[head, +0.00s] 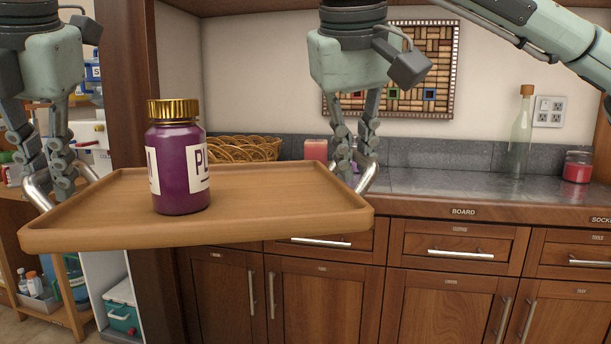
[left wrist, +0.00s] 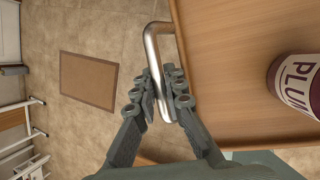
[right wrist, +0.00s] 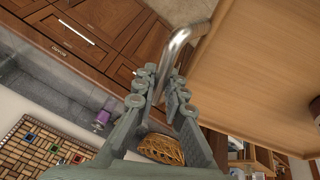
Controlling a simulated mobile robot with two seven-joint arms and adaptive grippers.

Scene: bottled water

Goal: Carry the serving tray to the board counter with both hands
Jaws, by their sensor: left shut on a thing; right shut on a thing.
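The wooden serving tray (head: 270,215) is held in the air in front of the counter, roughly level in the head view. A purple jar with a gold lid (head: 180,170) stands upright on it, left of the middle. My left gripper (head: 52,180) is shut on the tray's left metal handle, which also shows in the left wrist view (left wrist: 152,50). My right gripper (head: 352,170) is shut on the right metal handle, seen in the right wrist view (right wrist: 178,48). The board counter (head: 430,183), with a "BOARD" label on its edge, lies behind and right of the tray.
On the counter are a wicker basket (head: 232,149), a pink candle (head: 315,149), a clear corked bottle (head: 521,135) and a red jar (head: 577,167). The counter top between the right gripper and the bottle is clear. A wooden post (head: 128,90) and shelves stand left.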

